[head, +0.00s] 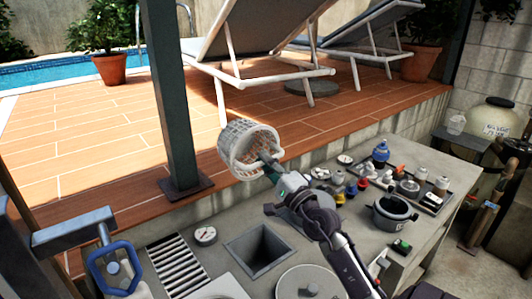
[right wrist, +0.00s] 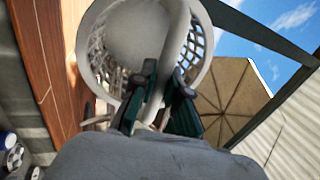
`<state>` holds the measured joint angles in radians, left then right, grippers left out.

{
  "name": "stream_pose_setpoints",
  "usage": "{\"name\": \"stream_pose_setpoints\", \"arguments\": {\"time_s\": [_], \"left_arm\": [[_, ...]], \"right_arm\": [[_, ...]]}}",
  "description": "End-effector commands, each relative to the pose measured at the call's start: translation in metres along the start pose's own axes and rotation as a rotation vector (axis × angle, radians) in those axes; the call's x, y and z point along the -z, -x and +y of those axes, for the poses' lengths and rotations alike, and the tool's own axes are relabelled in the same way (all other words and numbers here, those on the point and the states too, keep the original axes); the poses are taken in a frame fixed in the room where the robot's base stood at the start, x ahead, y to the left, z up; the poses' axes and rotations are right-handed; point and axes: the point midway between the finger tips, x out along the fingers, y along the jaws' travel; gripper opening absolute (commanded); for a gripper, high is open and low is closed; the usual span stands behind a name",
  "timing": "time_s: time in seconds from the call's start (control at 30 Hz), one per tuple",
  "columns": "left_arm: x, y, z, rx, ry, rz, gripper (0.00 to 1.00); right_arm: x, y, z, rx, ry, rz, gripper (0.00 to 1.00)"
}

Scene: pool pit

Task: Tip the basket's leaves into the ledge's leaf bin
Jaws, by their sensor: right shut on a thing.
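The basket (head: 235,147) is white with mesh sides. It is held in the air above the ledge (head: 330,225), near the deck edge, and is tilted on its side. My right gripper (head: 272,170) is shut on the basket's handle. In the right wrist view the gripper (right wrist: 158,98) has one dark finger on each side of the pale handle, with the basket's round rim (right wrist: 88,28) behind. I cannot make out leaves in the basket. A dark round tub (head: 392,213) with a label stands on the ledge at right; I cannot tell if it is the leaf bin. My left gripper is not in view.
The ledge has a square opening (head: 262,248), a slotted grate (head: 177,262) and a round gauge (head: 205,236). Several small bottles and parts crowd its right side. A dark post (head: 172,95) stands left of the basket. Loungers (head: 265,40) stand on the deck behind.

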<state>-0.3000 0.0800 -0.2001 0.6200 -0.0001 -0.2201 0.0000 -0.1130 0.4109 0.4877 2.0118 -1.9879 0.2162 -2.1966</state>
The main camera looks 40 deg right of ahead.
Motion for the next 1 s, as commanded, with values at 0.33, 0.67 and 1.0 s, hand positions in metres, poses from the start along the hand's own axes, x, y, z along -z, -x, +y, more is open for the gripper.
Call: {"name": "stream_pose_setpoints", "arguments": {"time_s": [0.33,0.67,1.0], "left_arm": [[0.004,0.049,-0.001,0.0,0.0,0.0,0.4],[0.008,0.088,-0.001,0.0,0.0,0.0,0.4],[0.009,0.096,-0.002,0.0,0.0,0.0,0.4]], "right_arm": [[0.0,-0.005,-0.015,-0.078,0.0,0.0,0.0],[0.0,-0.007,-0.023,-0.152,0.002,-0.001,0.0],[-0.001,-0.014,-0.043,-0.35,0.006,-0.007,0.0]]}}
